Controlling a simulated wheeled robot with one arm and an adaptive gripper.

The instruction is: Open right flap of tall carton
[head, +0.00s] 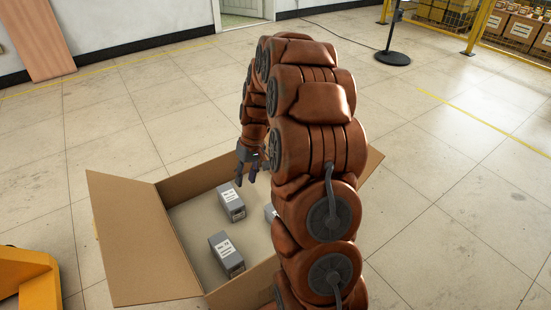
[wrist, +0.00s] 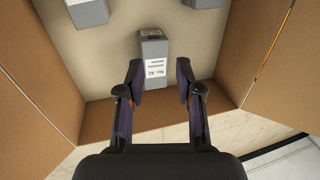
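The open-topped carton (head: 205,180) stands on the floor below my arm. Its left flap (head: 140,240) is spread outward. Cardboard of what looks like the right flap (head: 373,163) sticks out past my arm, which hides most of that side. My gripper (head: 250,172) is over the far part of the carton. In the wrist view my gripper (wrist: 158,68) is open, with nothing between its fingers. A grey labelled box (wrist: 153,70) lies below and beyond the fingertips. Cardboard panels slope at the left (wrist: 30,100) and right (wrist: 272,60), apart from the fingers.
Grey boxes (head: 226,253) lie inside the carton; one is partly behind my arm. A yellow object (head: 30,278) is at the lower left. A black stand (head: 392,55) and a yellow fenced area (head: 490,40) are at the back right. Floor to the right is clear.

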